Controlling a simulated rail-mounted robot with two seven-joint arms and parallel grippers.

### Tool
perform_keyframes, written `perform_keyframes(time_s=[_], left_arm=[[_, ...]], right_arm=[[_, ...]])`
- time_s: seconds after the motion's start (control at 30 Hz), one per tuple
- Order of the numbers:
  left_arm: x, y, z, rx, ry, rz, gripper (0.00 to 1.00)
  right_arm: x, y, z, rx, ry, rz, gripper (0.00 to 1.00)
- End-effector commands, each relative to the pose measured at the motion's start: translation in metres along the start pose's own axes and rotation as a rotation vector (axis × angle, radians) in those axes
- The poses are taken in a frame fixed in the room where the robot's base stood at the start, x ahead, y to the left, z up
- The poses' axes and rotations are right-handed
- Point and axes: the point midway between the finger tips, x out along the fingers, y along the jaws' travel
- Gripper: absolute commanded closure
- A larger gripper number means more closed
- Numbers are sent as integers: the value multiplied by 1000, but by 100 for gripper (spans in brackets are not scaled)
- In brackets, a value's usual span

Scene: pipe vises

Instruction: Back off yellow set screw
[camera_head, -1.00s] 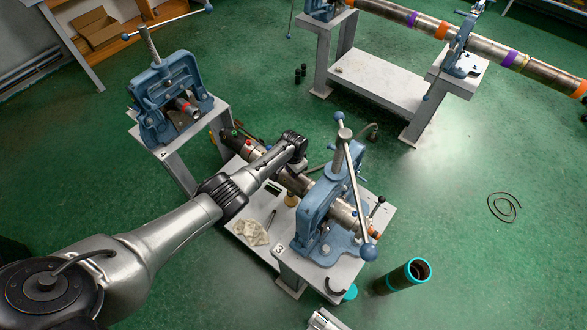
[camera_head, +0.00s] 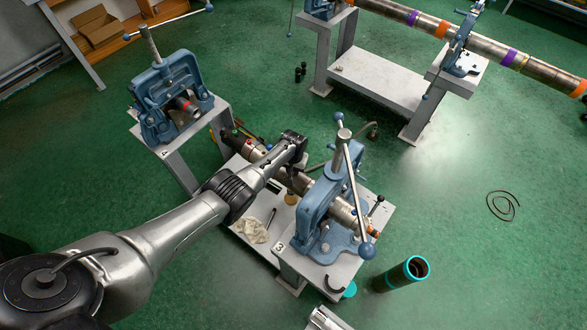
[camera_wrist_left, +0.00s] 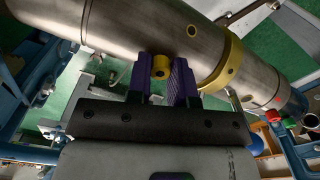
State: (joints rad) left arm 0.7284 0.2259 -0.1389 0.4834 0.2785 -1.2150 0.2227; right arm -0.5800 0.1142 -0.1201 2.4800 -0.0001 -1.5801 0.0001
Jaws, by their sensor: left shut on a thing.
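The yellow set screw (camera_wrist_left: 160,68) shows in the left wrist view, between the two purple fingertips of my left gripper (camera_wrist_left: 165,72). The gripper is shut on it. The screw sits at the near side of a metal pipe (camera_wrist_left: 130,25), where a dark hole shows to its right. In the head view my left gripper (camera_head: 294,146) is over the pipe (camera_head: 291,183) held in the blue vise (camera_head: 320,205) on bench 3. There the gripper and wrist hide the screw. My right gripper is not in view.
A yellow ring (camera_wrist_left: 228,68) circles the pipe right of the screw. The vise's long handle (camera_head: 354,190) stands close right of my gripper. Another blue vise (camera_head: 165,95) is at upper left. A teal-ended tube (camera_head: 400,275) stands on the floor at right.

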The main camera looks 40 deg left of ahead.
Motion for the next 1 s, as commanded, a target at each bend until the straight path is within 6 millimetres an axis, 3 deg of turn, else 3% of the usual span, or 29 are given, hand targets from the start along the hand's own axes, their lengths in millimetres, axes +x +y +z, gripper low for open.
perform_keyframes(time_s=[0.43, 0.47, 0.7, 1.0], left_arm=[[3, -1, 2, -7, -2, -2, 100], [3, -1, 1, -7, -1, -2, 76], [1, 0, 1, -6, -1, -1, 54], [-3, 0, 0, -6, 0, 0, 54]], right_arm=[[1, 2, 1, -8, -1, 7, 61], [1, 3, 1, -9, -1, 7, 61], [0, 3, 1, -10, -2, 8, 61], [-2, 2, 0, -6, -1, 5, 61]])
